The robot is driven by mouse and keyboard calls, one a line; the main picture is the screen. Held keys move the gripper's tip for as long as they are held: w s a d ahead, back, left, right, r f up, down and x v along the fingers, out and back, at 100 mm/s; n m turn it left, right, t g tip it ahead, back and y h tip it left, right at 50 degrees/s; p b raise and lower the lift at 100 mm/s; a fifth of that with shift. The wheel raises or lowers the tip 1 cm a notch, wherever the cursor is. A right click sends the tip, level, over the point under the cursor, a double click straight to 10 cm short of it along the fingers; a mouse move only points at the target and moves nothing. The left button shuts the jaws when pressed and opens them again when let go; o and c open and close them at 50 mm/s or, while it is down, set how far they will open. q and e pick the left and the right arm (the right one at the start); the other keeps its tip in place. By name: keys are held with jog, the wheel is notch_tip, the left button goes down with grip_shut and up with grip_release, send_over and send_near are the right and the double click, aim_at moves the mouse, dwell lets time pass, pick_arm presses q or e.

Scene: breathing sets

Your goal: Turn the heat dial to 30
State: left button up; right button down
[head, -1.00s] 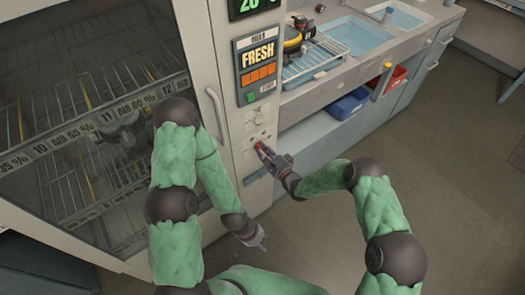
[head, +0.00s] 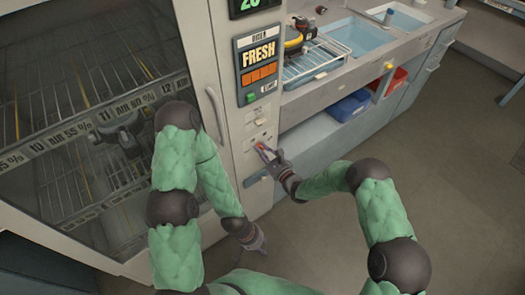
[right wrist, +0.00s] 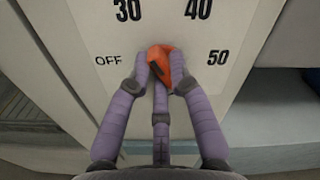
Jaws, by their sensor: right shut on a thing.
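The heat dial (right wrist: 166,66) is an orange knob with a dark mark, on a pale panel printed OFF, 30 (right wrist: 127,10), 40 and 50. I cannot tell which number it points at. My right gripper (right wrist: 163,80) is shut on the dial, its purple fingers around it in the right wrist view. In the head view my right gripper (head: 265,153) reaches the cabinet's narrow front panel, and the dial is a small red spot, mostly covered. My left gripper (head: 257,241) hangs low over the floor, away from the cabinet; its fingers are too small to judge.
A glass-doored cabinet (head: 90,190) with racks fills the left. Above the dial are a FRESH panel (head: 258,65) and a green digital display (head: 253,6), partly cut off. A sink counter (head: 360,75) with a wire rack (head: 315,62) stands right. Floor is free at lower right.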

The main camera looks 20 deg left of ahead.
dwell(0.4)
jog(key=c, duration=1.1)
grip_release()
jog(key=shift+d, duration=0.1)
jog(key=v, duration=1.2)
jog(key=shift+f, duration=0.1)
